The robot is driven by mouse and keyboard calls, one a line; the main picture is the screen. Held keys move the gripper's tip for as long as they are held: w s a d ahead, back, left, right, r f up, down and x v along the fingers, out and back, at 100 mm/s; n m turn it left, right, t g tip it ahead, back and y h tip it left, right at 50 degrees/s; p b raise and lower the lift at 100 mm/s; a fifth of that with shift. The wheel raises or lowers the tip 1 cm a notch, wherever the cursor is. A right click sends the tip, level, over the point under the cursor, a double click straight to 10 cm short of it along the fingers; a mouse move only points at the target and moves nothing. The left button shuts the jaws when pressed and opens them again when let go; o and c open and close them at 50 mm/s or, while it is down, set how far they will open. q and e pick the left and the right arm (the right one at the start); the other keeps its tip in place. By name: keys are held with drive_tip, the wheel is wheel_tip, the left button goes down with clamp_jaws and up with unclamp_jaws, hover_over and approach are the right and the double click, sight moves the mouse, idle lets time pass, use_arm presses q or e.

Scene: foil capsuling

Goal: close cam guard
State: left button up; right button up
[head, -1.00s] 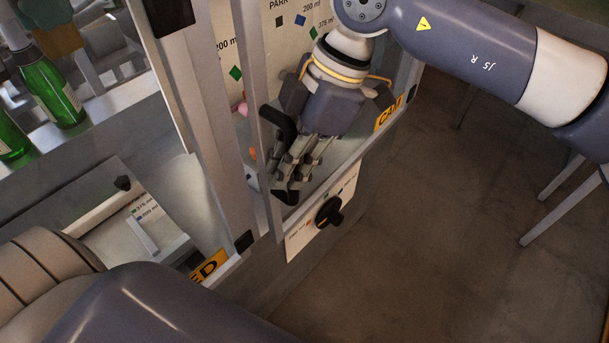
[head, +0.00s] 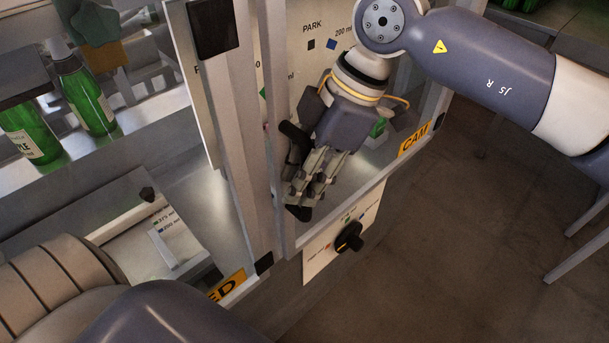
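The cam guard (head: 283,225) is a metal-framed panel at the middle of the head view, beside the thick upright post. A black handle (head: 291,131) sits on its frame. My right gripper (head: 301,203) reaches down at this handle, its fingers close together and overlapping the handle's lower part. Whether they clasp the handle or only touch it is hard to see. The yellow CAM label (head: 414,140) marks the right sill of the bay. My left arm shows at the bottom left; its gripper is out of view.
A black knob (head: 349,236) sits on a white plate below the bay. Behind the guard is a white board (head: 312,27) with PARK and coloured marks. Green bottles (head: 85,97) stand at the left. A metal post (head: 250,150) adjoins the guard. Floor at the right is open.

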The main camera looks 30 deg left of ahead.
drive_tip(key=shift+s, duration=0.15)
drive_tip(key=v, duration=1.2)
idle(0.4)
